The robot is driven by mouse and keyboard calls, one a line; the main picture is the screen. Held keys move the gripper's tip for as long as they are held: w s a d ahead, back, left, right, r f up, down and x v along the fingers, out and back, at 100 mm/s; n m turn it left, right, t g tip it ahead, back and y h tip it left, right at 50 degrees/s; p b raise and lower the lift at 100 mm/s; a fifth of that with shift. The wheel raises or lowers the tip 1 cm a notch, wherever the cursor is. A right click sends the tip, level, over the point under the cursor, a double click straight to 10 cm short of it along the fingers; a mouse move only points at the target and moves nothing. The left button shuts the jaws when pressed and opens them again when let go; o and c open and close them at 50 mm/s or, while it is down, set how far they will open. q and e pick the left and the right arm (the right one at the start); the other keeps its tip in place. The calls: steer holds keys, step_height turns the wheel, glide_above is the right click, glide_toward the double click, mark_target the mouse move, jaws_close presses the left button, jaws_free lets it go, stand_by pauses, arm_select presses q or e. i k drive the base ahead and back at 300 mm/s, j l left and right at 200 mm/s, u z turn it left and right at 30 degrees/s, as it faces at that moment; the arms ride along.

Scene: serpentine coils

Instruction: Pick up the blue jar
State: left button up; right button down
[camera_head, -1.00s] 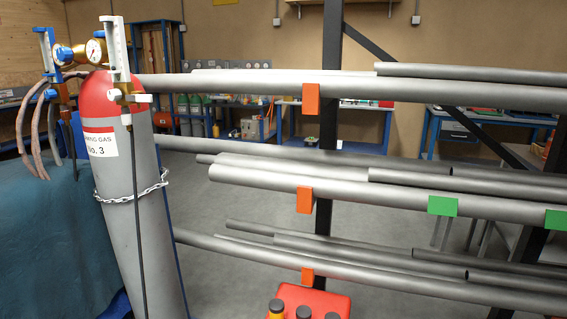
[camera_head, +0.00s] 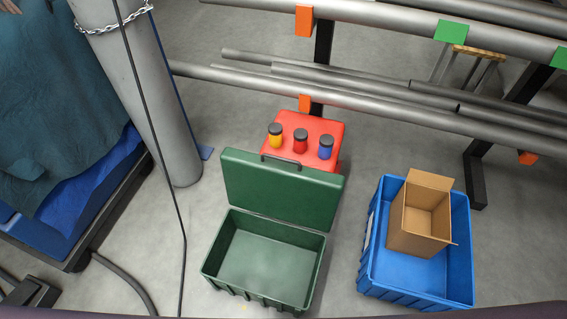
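The blue jar (camera_head: 325,148) has a dark lid and stands upright on a red surface (camera_head: 322,127) in the middle of the view. A red jar (camera_head: 300,141) stands just left of it, and a yellow jar (camera_head: 275,136) stands further left. All three have dark lids and form a row with small gaps between them. Neither of my grippers shows in the view.
An open green case (camera_head: 205,262) with its lid raised stands in front of the red surface. A blue crate (camera_head: 465,275) holding an open cardboard box (camera_head: 420,222) is at right. A pipe rack (camera_head: 370,107) runs behind. A grey cylinder (camera_head: 165,110) stands at left.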

mark_target(326, 141)
steer(key=k+l+u, duration=0.1)
steer(key=l+u, duration=0.25)
steer(key=k+l+u, duration=0.1)
steer(key=l+u, duration=0.3)
steer(key=k+l+u, duration=0.2)
steer(key=l+u, duration=0.15)
steer(key=k+l+u, duration=0.35)
steer(key=i+l, duration=0.1)
